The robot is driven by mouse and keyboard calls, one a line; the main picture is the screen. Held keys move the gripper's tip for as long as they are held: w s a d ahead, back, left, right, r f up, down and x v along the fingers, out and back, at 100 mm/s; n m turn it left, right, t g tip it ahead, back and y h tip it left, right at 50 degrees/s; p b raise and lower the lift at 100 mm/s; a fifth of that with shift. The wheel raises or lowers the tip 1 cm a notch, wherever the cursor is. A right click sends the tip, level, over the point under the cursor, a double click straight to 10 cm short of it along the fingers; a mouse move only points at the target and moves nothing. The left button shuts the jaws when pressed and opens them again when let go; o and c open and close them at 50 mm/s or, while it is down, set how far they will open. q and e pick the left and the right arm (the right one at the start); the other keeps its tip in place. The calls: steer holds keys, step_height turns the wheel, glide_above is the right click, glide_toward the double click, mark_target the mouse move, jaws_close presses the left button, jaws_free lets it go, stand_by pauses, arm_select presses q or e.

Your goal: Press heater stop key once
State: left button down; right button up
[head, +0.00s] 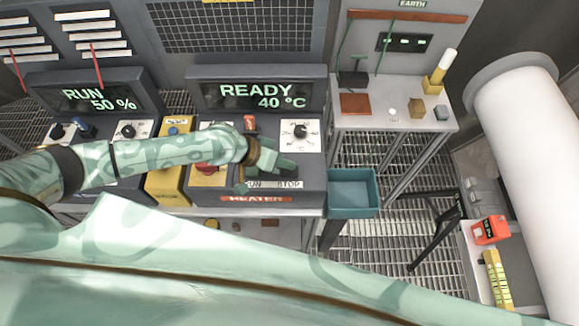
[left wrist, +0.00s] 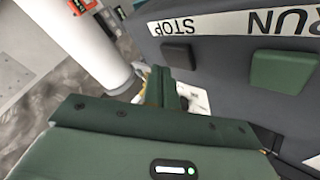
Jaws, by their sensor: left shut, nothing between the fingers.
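The heater console (head: 312,188) has a lit screen (head: 257,95) reading READY 40 °C. Its front edge carries a RUN/STOP label strip (head: 289,184). My left gripper (head: 287,168) is shut and empty, over the right part of the console near the word STOP. It hides the keys in the head view. In the left wrist view, which is turned over, the dark stop key (left wrist: 178,57) lies by STOP and the green run key (left wrist: 282,72) by RUN. The shut fingers (left wrist: 168,87) are close to the stop key in that view; I cannot tell whether they touch it. My right gripper is out of view.
A white dial (head: 300,133) and a red-topped switch (head: 249,122) stand behind my gripper. A yellow box with a red button (head: 207,168) is under my left forearm. A teal bin (head: 352,192) hangs right of the console. A thick white pipe (head: 520,150) stands far right.

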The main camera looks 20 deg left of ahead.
mark_target(284, 171)
arm_select(q)
step_height(284, 171, up, 5)
steer(key=p, duration=0.5)
steer(key=shift+r, duration=0.1)
stand_by(0.3)
steer(key=shift+a, duration=0.1)
stand_by(0.5)
